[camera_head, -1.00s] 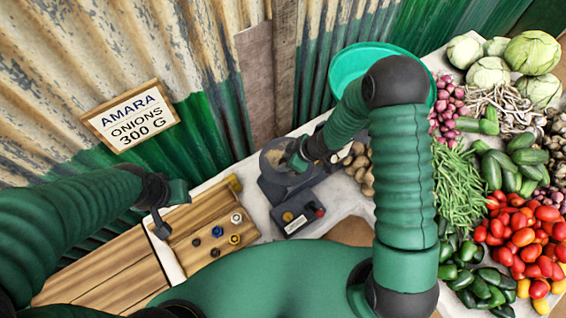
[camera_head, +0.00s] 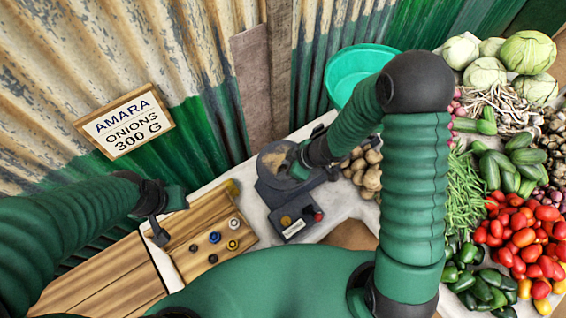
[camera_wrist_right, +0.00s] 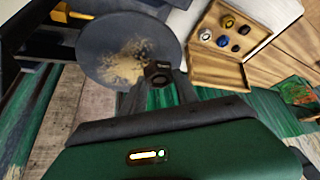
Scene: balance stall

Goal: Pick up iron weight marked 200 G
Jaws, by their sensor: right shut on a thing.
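My right gripper (camera_head: 297,166) is at the right side of the scale's round pan (camera_head: 272,158). In the right wrist view, the gripper (camera_wrist_right: 158,80) is shut on a small dark weight (camera_wrist_right: 158,70), held at the near edge of the grey pan (camera_wrist_right: 105,45). Its marking is too small to read, and I cannot tell whether it touches the pan. My left gripper (camera_head: 165,216) is open and empty above the wooden weight box (camera_head: 185,225). In the box stand several small weights: white (camera_head: 234,223), blue (camera_head: 215,237), gold (camera_head: 232,244) and dark ones (camera_head: 193,247).
The dark scale body (camera_head: 298,222) stands beside the box. Potatoes (camera_head: 362,168), a green basin (camera_head: 355,70), tomatoes (camera_head: 525,235) and other vegetables fill the right. A sign (camera_head: 125,122) reading AMARA ONIONS 300 G hangs on the corrugated wall (camera_head: 60,60).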

